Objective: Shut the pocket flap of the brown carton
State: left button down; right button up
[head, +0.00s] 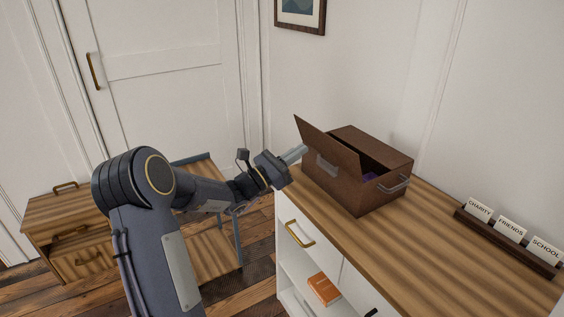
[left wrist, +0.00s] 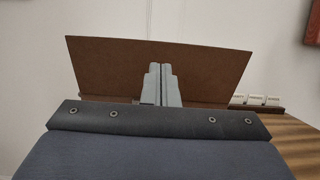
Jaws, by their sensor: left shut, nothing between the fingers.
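The brown carton (head: 373,197) stands on the wooden top of a white cabinet. Its flap (head: 327,145) is raised and tilts up toward the left. My right gripper is not in view.
A card holder (head: 505,243) with labelled cards sits on the right of the cabinet top (head: 440,250). An orange book (head: 323,289) lies on a shelf below. A wooden drawer unit (head: 70,225) stands at the left. The cabinet top in front of the carton is clear.

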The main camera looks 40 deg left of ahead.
aim_at(322, 136)
pick_arm(q)
jog(key=x, duration=0.5)
jog(key=shift+w, duration=0.1)
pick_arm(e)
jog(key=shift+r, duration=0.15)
pick_arm(q)
jog(key=shift+r, duration=0.1)
